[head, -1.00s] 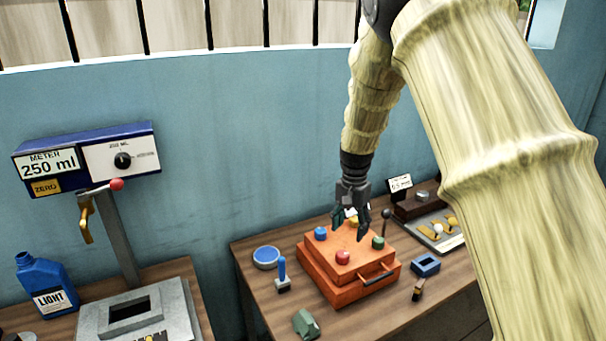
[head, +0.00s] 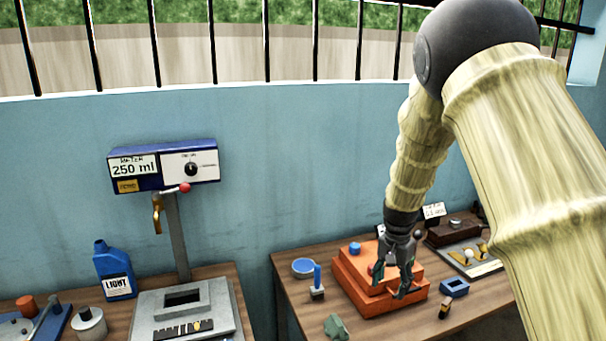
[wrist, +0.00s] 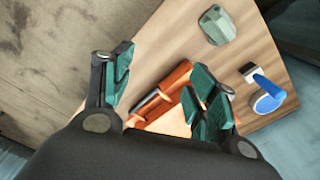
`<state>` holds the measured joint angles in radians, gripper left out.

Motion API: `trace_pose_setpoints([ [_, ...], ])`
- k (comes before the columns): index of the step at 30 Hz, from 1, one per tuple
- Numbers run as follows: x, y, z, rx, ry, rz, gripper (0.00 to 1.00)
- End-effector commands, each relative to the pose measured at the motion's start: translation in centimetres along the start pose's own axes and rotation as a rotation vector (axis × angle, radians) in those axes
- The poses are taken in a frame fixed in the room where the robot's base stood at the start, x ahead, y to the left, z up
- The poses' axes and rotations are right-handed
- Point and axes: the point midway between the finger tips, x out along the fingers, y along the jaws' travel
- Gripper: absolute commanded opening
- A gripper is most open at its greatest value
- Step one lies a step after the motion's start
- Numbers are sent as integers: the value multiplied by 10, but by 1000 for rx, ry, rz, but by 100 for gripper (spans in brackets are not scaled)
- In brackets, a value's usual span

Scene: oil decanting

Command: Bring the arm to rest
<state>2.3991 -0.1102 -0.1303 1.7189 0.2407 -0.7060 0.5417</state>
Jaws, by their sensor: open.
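My gripper (head: 392,280) hangs fingers-down in front of and over the orange box (head: 352,277) on the right table. In the wrist view my gripper (wrist: 160,92) has its green-padded fingers spread wide, with nothing between them. The orange box (wrist: 178,78) shows between and below the fingers there, partly hidden by the gripper. In the head view my gripper covers much of the box's top; a blue knob (head: 354,248) at its back left stays visible. I cannot tell whether a fingertip touches the box.
Around the box stand a blue round dish (head: 303,268), a blue-handled stamp (head: 317,283), a green block (head: 336,327) and a blue block (head: 455,287). On the left table are a LIGHT bottle (head: 114,272) and a meter (head: 163,167) reading 250 ml.

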Motion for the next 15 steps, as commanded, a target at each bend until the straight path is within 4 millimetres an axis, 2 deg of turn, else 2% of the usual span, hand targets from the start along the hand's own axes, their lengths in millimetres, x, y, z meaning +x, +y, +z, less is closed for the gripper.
trace_pose_setpoints([
  [8, 68, 25, 16, -56, 7, 18, 58],
  [11, 103, 37, 26, -88, 9, 27, 58],
  [15, 168, 66, 52, -158, 12, 43, 58],
])
